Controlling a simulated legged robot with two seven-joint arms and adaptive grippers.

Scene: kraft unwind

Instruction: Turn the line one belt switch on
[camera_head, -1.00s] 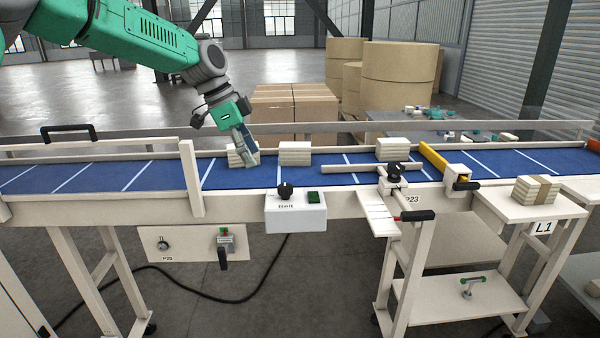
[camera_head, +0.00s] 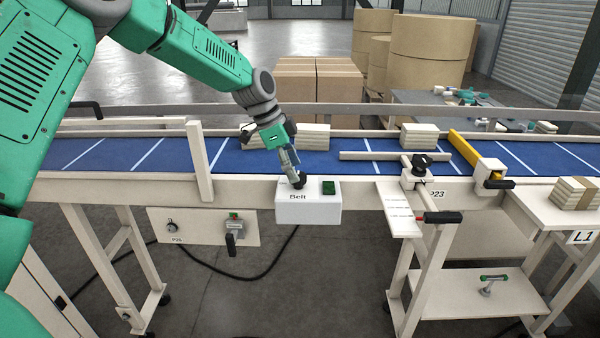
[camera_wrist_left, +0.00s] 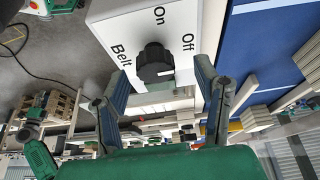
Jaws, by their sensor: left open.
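The belt switch is a black knob (camera_head: 299,181) on a white box labelled "Belt" (camera_head: 308,207), fixed to the front of the conveyor. In the left wrist view the knob (camera_wrist_left: 155,63) sits by the words "On" and "Off"; I cannot tell surely which one it points at. Contact is not clear. My right gripper is not in view.
A green button (camera_head: 328,187) is beside the knob. White stacks (camera_head: 419,136) lie on the blue belt (camera_head: 350,166). A lower panel (camera_head: 200,227) with another knob and a lever hangs at left. A clamp with rods (camera_head: 421,170) stands to the right.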

